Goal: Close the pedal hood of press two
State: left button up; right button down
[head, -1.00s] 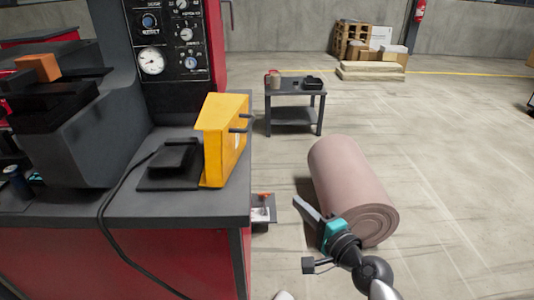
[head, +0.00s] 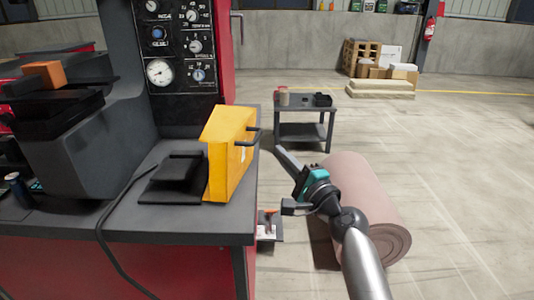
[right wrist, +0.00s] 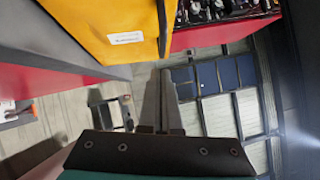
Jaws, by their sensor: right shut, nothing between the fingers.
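The yellow pedal hood (head: 230,165) stands upright and open on the grey bench top of the press, with the black pedal (head: 177,180) uncovered to its left. Two dark handle bars (head: 245,143) stick out from its right side. My right gripper (head: 279,152) is shut and empty, just right of the hood and apart from it. In the right wrist view the hood (right wrist: 105,22) with a white label fills the top left, and the closed fingers (right wrist: 160,75) point up below it. My left gripper is not in view.
A gauge panel (head: 178,50) rises behind the bench (head: 150,222). A black cable runs over the bench front. A pink roll (head: 375,205) lies on the floor beyond my right arm. A small grey cart (head: 303,115) stands farther back. The floor at right is clear.

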aim_at(235, 152)
jog(key=shift+w+a+r, duration=0.15)
jog(key=shift+a+r, duration=0.05)
jog(key=shift+a, duration=0.4)
jog(key=shift+w+a+r, duration=0.1)
jog(key=shift+a+r, duration=0.05)
jog(key=shift+a, duration=0.45)
jog(key=shift+w+a+r, duration=0.15)
jog(key=shift+a+r, duration=0.05)
jog(key=shift+a, duration=0.4)
jog(key=shift+p, duration=0.35)
